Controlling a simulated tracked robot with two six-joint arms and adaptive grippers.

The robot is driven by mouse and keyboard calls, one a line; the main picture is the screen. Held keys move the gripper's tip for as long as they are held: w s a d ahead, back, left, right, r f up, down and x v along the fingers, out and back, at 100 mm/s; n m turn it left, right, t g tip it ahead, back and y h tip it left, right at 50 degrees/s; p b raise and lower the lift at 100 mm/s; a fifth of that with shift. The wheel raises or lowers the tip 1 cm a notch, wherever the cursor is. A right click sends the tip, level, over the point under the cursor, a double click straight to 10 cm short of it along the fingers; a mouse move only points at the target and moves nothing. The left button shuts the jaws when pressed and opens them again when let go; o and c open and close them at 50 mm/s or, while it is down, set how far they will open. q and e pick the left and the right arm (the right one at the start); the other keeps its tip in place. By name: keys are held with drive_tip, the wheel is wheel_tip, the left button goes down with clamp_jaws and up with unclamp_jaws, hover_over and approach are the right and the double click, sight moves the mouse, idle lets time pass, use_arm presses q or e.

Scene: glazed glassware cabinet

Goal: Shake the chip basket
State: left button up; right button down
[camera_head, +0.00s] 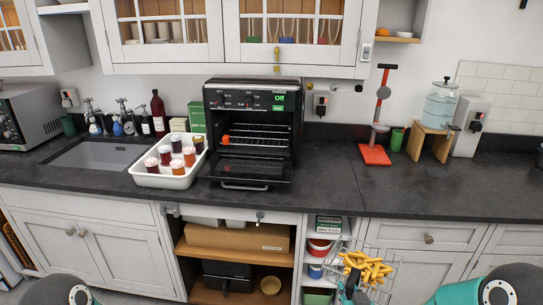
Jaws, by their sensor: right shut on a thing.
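The chip basket (395,263) is a wire mesh basket with several yellow chips (364,268) in it. It is low in the head view, right of centre, in front of the lower shelves. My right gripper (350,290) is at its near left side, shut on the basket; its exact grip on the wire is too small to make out. The chips hide part of the mesh. My left gripper is not in view; only a part of my left arm shows at the bottom left.
The dark counter (330,195) runs across behind the basket. A toaster oven (255,130) with its door down, a white tray of jars (168,178) and a red stand (375,154) are on it. Open shelves (232,258) lie below, left of the basket.

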drive_tip(key=shift+a, duration=0.25)
drive_tip(key=shift+d, duration=0.6)
drive_tip(key=shift+a, duration=0.25)
idle(0.9)
drive_tip(key=shift+d, duration=0.15)
